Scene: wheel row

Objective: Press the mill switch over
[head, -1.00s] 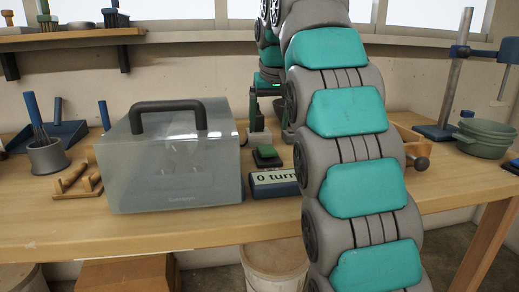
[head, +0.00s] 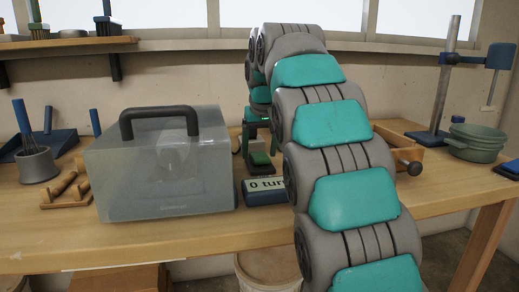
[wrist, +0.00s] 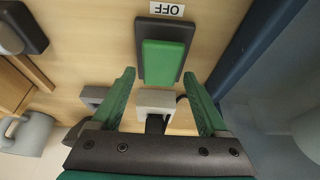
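The mill switch is a green rocker (wrist: 163,62) on a dark plate, with an OFF label (wrist: 167,9) that reads upside down in the wrist view. In the head view the switch (head: 259,160) sits on the bench just right of the clear box. My gripper (wrist: 157,75) is open and empty, its two green fingers apart. The rocker shows between and beyond the fingertips in the wrist view. In the head view my gripper (head: 257,138) hangs pointing down at the switch, partly overlapping it. I cannot tell whether it touches.
A clear box with a black handle (head: 160,180) stands close left of the switch. A sign reading "0 turn" (head: 266,190) is in front, partly hidden by my arm. Green bowls (head: 475,142) and a stand (head: 446,85) are at the right.

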